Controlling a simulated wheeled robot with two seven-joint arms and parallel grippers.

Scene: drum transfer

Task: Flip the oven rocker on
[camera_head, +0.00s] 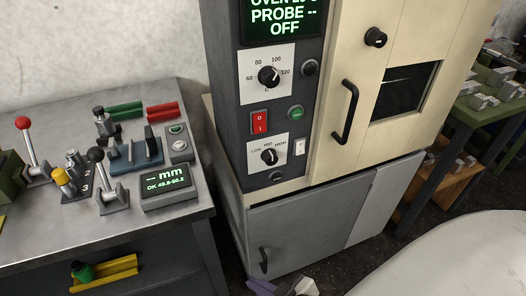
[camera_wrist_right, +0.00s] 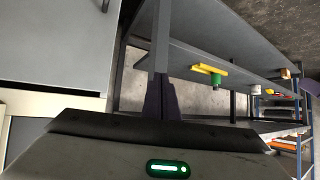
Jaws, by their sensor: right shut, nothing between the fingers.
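A red rocker (camera_head: 258,122) marked 0 and 1 sits on the dark control panel (camera_head: 228,100) of the cream oven (camera_head: 345,60). The display (camera_head: 283,18) above shows green text with OVEN, PROBE and OFF. A small white rocker (camera_head: 300,147) sits lower right, beside the LOW-MID-HIGH knob (camera_head: 269,156). My right gripper (camera_head: 268,287) shows only partly at the bottom edge, well below the panel and in front of the grey cabinet. In the right wrist view its dark purple fingers (camera_wrist_right: 159,85) are together and empty. My left gripper is not in view.
A temperature knob (camera_head: 269,76), a green button (camera_head: 296,112) and a black door handle (camera_head: 346,112) are near the rocker. A grey workbench (camera_head: 60,120) with levers and a gauge display (camera_head: 165,190) stands left. A green table (camera_head: 490,120) stands right.

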